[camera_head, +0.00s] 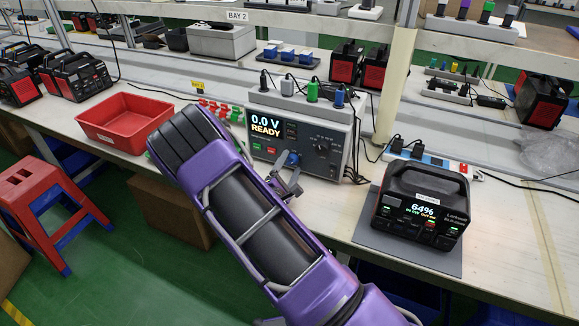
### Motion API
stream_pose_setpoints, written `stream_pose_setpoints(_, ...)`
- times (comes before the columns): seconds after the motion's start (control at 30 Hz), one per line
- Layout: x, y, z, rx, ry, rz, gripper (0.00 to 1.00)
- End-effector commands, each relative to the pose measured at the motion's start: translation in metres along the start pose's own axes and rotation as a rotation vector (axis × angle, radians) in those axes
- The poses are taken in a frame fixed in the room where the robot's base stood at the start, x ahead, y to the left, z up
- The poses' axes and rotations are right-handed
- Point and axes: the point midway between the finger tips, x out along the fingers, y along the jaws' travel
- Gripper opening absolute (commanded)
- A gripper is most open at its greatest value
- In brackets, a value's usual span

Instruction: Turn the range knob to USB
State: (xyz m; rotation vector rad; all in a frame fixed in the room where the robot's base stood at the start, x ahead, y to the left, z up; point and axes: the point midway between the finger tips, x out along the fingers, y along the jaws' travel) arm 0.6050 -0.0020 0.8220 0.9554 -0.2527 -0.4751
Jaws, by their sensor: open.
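The grey test unit (342,162) stands on the bench with a lit screen reading "0.0 V READY" (265,126). A dark round knob (322,146) sits on the right part of its front panel. I take this as the range knob; its pointer and the small markings around it are too small to read. My gripper (290,172) is in front of the panel, left of and below the knob. It is open and appears apart from the knob.
A black power station (421,208) showing 64% stands on a grey mat (384,249) to the right. A red tray (124,124) is at the left. Plugs and cables top the test unit and hang at its right side. A red stool (48,202) stands on the floor.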

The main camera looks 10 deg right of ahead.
Motion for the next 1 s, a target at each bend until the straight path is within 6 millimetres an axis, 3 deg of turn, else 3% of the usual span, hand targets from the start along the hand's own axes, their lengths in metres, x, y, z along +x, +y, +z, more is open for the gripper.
stream_pose_setpoints(0.13, -0.0002, 0.0000, 0.0000, 0.000, 0.000, 0.000, 0.67)
stream_pose_setpoints(0.5, -0.0005, 0.0001, -0.0001, 0.000, 0.000, 0.000, 0.00)
stream_pose_setpoints(1.0, -0.0008, 0.0016, 0.0007, -0.088, 0.006, -0.008, 0.00)
